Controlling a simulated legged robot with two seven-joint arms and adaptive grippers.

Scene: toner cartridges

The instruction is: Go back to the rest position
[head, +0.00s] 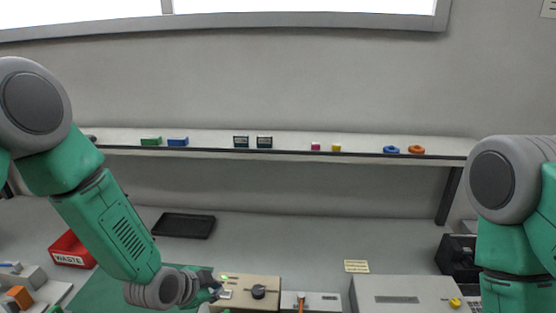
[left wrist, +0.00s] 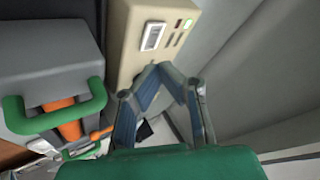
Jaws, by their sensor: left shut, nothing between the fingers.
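My left gripper (head: 214,287) is at the bottom of the head view, low beside a beige box with a black knob (head: 258,292). In the left wrist view its fingers (left wrist: 160,68) meet at the tips with nothing between them. The tips appear in front of a beige device (left wrist: 140,45) with a small display and a green light; I cannot tell if they touch it. My right arm shows at the right edge of the head view, but its gripper is out of the picture.
A red waste bin (head: 70,250) and a black tray (head: 184,225) are at the left. A shelf (head: 330,155) with small coloured items runs along the wall. A grey machine (head: 400,295) stands right of centre. A grey unit with a green handle (left wrist: 55,118) is left in the wrist view.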

